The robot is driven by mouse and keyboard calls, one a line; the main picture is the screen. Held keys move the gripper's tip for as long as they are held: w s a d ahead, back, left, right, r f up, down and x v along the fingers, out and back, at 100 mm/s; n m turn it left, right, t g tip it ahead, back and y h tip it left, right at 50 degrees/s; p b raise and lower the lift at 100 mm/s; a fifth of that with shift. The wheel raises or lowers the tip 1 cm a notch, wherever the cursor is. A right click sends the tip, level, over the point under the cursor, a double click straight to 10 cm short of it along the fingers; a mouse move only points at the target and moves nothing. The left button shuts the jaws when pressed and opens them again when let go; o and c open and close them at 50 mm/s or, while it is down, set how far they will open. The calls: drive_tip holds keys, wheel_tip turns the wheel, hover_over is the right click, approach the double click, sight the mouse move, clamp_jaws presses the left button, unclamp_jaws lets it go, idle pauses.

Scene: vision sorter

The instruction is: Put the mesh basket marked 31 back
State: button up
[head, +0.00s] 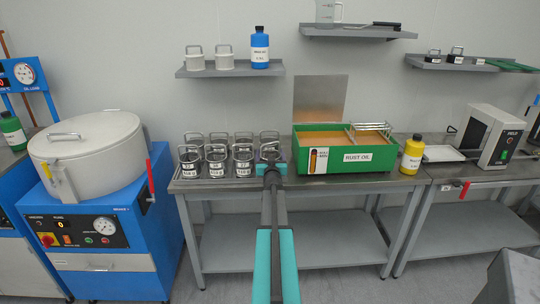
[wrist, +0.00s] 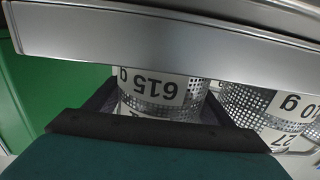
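Three at the front are the left one (head: 190,164), the middle one (head: 216,162) and the right one (head: 243,162). I cannot read a 31 on any label. My gripper (head: 271,172) is at the front right end of the group and partly hides a basket there. In the wrist view a basket labelled 615 g (wrist: 160,88) shows upside down beyond my dark gripper parts. Whether the gripper holds it is unclear.
A green rust oil tank (head: 347,173) stands just right of the baskets, with a yellow bottle (head: 412,155) beyond it. A blue machine with a round lidded drum (head: 88,140) is at left. A wall shelf (head: 230,72) hangs above. A pale bar (wrist: 160,35) crosses the wrist view.

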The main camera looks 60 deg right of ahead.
drive_tip(key=shift+r, duration=0.2)
drive_tip(key=shift+b+v, duration=0.8)
drive_tip(key=shift+v, duration=5.2)
